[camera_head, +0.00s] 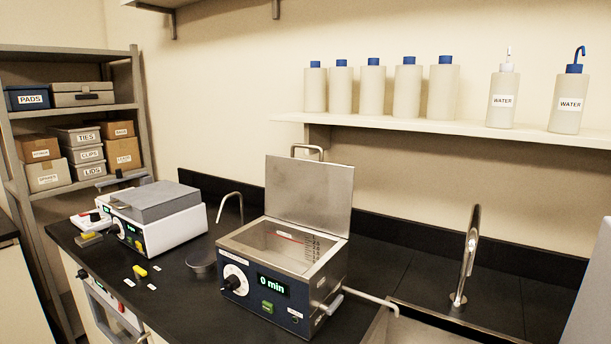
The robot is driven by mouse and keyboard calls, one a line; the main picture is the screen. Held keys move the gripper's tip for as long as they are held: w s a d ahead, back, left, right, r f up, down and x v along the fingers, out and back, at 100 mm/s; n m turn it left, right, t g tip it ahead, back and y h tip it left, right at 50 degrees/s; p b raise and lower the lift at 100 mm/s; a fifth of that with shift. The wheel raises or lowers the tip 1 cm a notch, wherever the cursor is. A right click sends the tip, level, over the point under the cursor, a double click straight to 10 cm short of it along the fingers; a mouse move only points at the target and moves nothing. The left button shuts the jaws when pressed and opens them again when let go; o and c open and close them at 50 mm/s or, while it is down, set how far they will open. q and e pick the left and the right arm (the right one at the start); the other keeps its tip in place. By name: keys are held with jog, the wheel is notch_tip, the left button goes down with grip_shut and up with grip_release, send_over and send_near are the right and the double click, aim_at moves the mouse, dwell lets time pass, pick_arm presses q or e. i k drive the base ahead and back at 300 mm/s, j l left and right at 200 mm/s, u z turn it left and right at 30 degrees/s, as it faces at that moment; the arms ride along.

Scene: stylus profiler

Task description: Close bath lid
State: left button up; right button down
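The bath (283,275) is a steel box with a blue front panel, standing on the dark counter in the middle of the view. Its lid (310,195) is open and stands nearly upright at the back of the bath. A metal handle (307,150) shows at the lid's top edge. The open tank (283,240) has graduation marks and a red mark inside. The front has a dial (234,280), a green button (267,307) and a display (273,286) reading "0 min". Neither of my grippers is in view.
A white instrument with a grey lid (157,202) stands left of the bath. A small dark round container (202,264) sits between them. A bent metal pipe (375,301) juts out at the bath's right. A tap (466,255) stands further right. Bottles line the shelf (430,125) above.

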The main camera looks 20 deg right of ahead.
aim_at(316, 195)
jog(key=i+j+z, duration=0.25)
jog(key=i+j, duration=0.2)
jog(key=i+j+z, duration=0.15)
jog(key=j, duration=0.25)
jog(key=i+j+z, duration=0.25)
jog(key=j, duration=0.4)
jog(key=i+j+z, duration=0.3)
jog(key=j, duration=0.45)
jog(key=i, duration=0.1)
